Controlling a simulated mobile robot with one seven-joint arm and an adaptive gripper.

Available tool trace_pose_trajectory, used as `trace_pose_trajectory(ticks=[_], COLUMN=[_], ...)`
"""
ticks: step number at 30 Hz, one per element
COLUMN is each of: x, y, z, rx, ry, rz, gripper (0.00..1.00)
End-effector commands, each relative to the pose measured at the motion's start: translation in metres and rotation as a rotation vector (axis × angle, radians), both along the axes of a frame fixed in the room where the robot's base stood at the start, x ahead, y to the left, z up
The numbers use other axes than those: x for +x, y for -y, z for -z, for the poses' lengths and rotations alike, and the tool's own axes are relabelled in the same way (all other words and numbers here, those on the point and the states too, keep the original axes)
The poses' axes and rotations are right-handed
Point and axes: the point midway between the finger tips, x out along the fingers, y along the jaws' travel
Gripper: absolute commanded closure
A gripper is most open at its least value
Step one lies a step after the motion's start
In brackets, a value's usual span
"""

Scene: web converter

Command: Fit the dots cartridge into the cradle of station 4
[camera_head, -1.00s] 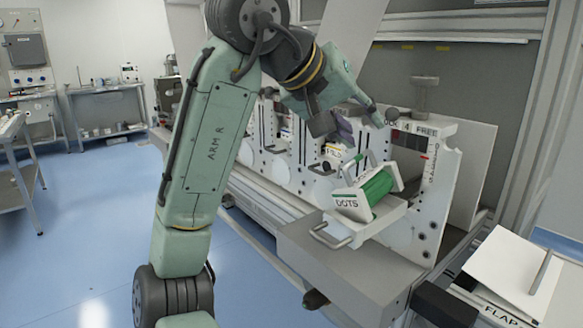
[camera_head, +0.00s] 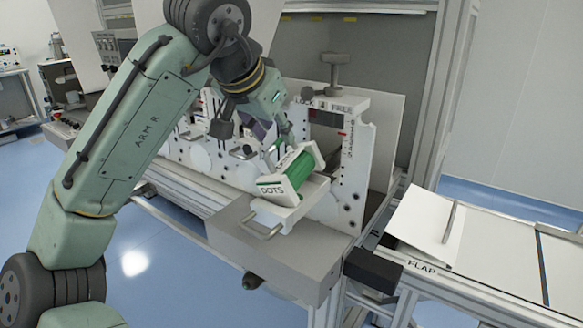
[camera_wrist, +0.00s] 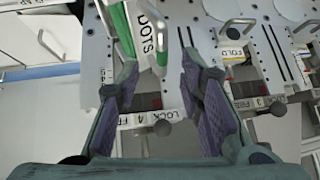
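The dots cartridge (camera_head: 291,174) has white end plates, a green roller and a DOTS label. It sits tilted on the white cradle (camera_head: 290,214) at the front of station 4. In the wrist view the cartridge (camera_wrist: 150,32) is at the top, beyond my fingertips. My gripper (camera_wrist: 160,65) is open, with nothing seen gripped between its fingers. The left finger overlaps the green roller in the picture; I cannot tell whether it touches. In the head view my gripper (camera_head: 286,138) is just above and behind the cartridge. Its fingertips are partly hidden there.
The LOCK 4 FREE plate (camera_wrist: 150,119) and its dark knob (camera_wrist: 161,128) are close to my fingers. Station 3's plate (camera_wrist: 258,102) is to the right. A grey box (camera_head: 265,255) lies in front of the cradle. A FLAP-labelled table (camera_head: 470,265) stands at right.

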Motion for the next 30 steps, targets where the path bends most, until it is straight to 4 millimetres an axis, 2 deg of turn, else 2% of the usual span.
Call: trace_pose_trajectory(ticks=[6, 15, 30], x=[0.018, 0.021, 0.021], y=[0.005, 0.006, 0.006], z=[0.021, 0.027, 0.026], rx=[0.0, -0.001, -0.001], ry=[-0.002, 0.0, 0.0], rz=[-0.001, -0.001, -0.001], gripper=[0.66, 0.66, 0.99])
